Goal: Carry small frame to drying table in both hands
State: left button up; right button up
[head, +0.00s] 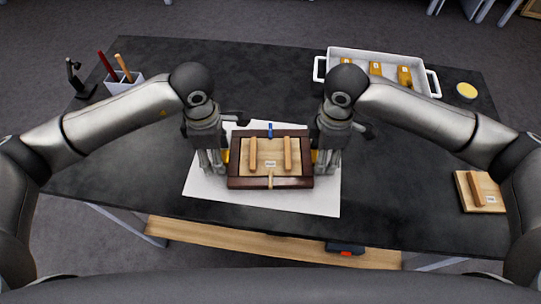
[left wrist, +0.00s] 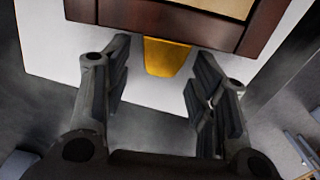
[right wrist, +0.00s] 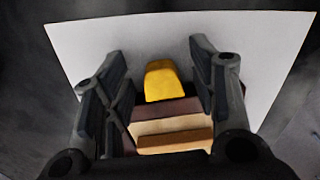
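The small frame (head: 235,182), dark brown with a light wooden panel, two wooden bars and a label, lies flat on a white sheet on the black table. It has a yellow tab at each side. My left gripper (head: 212,165) points down at its left side. In the left wrist view the left tab (left wrist: 166,58) lies ahead between the open fingers (left wrist: 160,65), with gaps either side. My right gripper (head: 324,165) is at the right side. In the right wrist view the right tab (right wrist: 162,82) shows between its open fingers (right wrist: 155,65). I cannot identify the drying table.
The white sheet (head: 205,190) lies on the black table (head: 390,200). A white tray (head: 340,55) with yellow pieces and a yellow-topped dish (head: 466,90) are at the back right. A tool holder (head: 124,82) stands back left.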

pick_arm(q)
grip_shut()
pick_arm(e)
grip_shut()
pick_arm(q)
jog(key=shift+r, duration=0.1)
pick_arm(e)
jog(key=shift+r, duration=0.1)
